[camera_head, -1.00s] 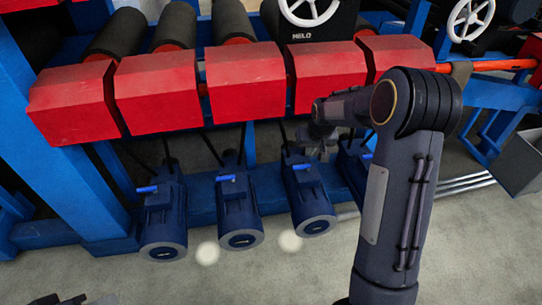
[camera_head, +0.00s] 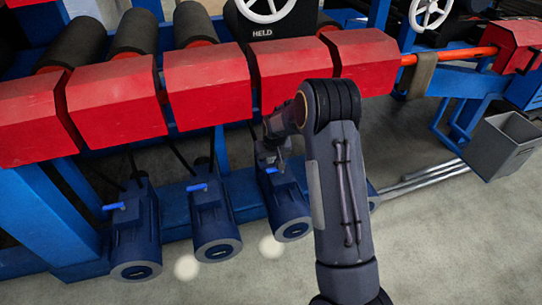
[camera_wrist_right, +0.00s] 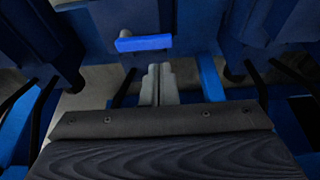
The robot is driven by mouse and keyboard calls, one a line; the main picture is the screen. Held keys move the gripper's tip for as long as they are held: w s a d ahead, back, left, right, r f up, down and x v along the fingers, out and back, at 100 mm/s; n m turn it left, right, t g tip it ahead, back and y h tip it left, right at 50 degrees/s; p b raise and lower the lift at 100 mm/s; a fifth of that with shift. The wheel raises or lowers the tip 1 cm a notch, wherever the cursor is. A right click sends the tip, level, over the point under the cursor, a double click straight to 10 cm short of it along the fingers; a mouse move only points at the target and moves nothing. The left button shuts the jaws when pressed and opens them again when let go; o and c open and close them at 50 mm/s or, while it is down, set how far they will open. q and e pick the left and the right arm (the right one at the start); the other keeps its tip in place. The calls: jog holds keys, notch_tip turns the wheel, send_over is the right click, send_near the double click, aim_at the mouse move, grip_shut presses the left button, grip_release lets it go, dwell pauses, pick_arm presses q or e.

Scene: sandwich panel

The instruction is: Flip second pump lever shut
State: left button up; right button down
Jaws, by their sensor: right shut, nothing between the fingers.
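Several dark blue pumps stand in a row below the red housings. The head view shows the left pump (camera_head: 136,240), the middle pump (camera_head: 212,222) and the right pump (camera_head: 287,208). Each has a bright blue lever on top: the left lever (camera_head: 114,206), the middle lever (camera_head: 196,187) and the right lever (camera_head: 271,170). My right gripper (camera_head: 271,158) is just behind the right lever. In the right wrist view its shut, empty fingers (camera_wrist_right: 159,84) are below a blue lever (camera_wrist_right: 144,43) lying crosswise, with a visible gap. My left gripper is out of view.
The red housings (camera_head: 208,85) overhang the pumps, with dark rods running down between. A blue frame beam (camera_head: 70,268) runs behind the pumps. My right forearm hides the area right of the right pump. A grey bin (camera_head: 502,145) stands at the far right.

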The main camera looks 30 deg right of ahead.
aim_at(270, 170)
jog(key=shift+b+x, duration=0.35)
jog(key=shift+x, duration=1.9)
jog(key=shift+s+a+n+y, duration=0.2)
jog(key=shift+s+n+y, duration=0.1)
jog(key=shift+n, duration=0.5)
jog(key=shift+s+a+n+y+b, duration=0.1)
jog(key=shift+s+n+y+b, duration=0.15)
jog(key=shift+n, duration=0.3)
jog(key=shift+s+n+y+b, duration=0.15)
jog(key=shift+n+b, duration=0.1)
jog(key=shift+n, duration=0.3)
jog(key=s+n+y, duration=0.1)
jog(key=n, duration=0.3)
jog(key=s+n+g+y, duration=0.1)
jog(key=n, duration=0.2)
jog(key=s+d+n+y, duration=0.1)
jog(key=s+n, duration=0.1)
jog(key=n, duration=0.2)
jog(key=shift+s+n+g, duration=0.1)
jog(key=shift+n+g, duration=0.2)
jog(key=shift+g, duration=0.1)
jog(key=shift+s+a, duration=0.4)
jog(key=shift+s, duration=0.25)
